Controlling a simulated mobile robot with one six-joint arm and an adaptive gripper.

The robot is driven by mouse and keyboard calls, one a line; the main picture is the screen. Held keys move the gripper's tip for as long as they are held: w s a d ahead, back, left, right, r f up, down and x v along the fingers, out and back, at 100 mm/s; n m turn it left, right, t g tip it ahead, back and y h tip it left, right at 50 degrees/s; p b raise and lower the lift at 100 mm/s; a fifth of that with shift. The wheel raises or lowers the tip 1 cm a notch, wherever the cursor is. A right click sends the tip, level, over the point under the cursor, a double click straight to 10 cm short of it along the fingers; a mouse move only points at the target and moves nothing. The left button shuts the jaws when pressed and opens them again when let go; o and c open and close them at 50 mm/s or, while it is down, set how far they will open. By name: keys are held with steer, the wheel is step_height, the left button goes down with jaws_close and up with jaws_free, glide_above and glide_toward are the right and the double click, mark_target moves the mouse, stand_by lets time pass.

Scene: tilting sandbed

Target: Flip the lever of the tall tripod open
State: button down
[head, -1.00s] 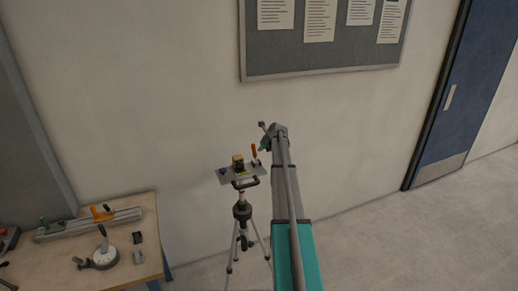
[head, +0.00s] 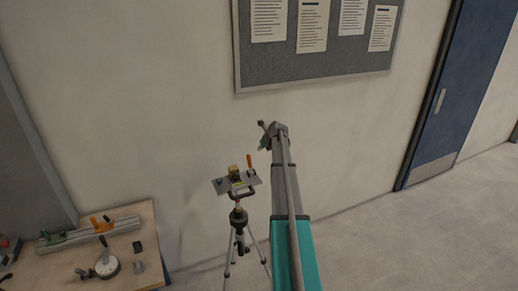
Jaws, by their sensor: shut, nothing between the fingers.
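The tall tripod (head: 238,217) stands on the floor near the wall, left of my arm. On its head is a grey plate (head: 222,186) with a small yellowish block (head: 233,172) on it. A lever with an orange handle (head: 249,160) stands nearly upright at the plate's right end. My gripper (head: 264,144) is at the far end of my arm, slightly above and right of the orange handle in the picture. It looks small and dark, shut and empty. A gap shows between it and the lever; their depth relation is hard to tell.
A wooden table (head: 60,268) at the lower left holds a rail with green and orange clamps (head: 101,224) and a round device with a dark handle (head: 106,262). A noticeboard (head: 310,70) hangs on the wall behind. A blue door (head: 440,110) is at right. The floor at right is clear.

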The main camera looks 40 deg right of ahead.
steer(key=shift+s+r, duration=0.15)
steer(key=shift+r, duration=0.3)
stand_by(0.5)
steer(key=s+a+f+n+g+y+b, duration=0.1)
steer(key=s+a+f+n+b, duration=0.4)
steer(key=a, duration=0.6)
steer(key=a+f+n+g+b, duration=0.1)
steer(key=a+f+n+g, duration=0.15)
steer(key=a+n, duration=0.65)
steer(key=s+a+f+n+g+y+b, duration=0.1)
steer(key=s+a+f+n+b, duration=0.2)
steer(key=a, duration=1.1)
steer(key=s+a+f+n+g+b, duration=0.1)
steer(key=s+a+f+n+b, duration=0.1)
steer(key=s+a+n, duration=0.4)
steer(key=s+a+f+n+g+h+b, duration=0.1)
steer(key=s+a+f+n+b, duration=0.2)
steer(key=s+a+f+n, duration=0.2)
steer(key=s+a+f+n+g+b, duration=0.1)
steer(key=s+a+f+n, duration=0.3)
steer(key=s+a+n, duration=0.5)
steer(key=shift+a+b, duration=0.75)
steer(key=shift+b, duration=0.15)
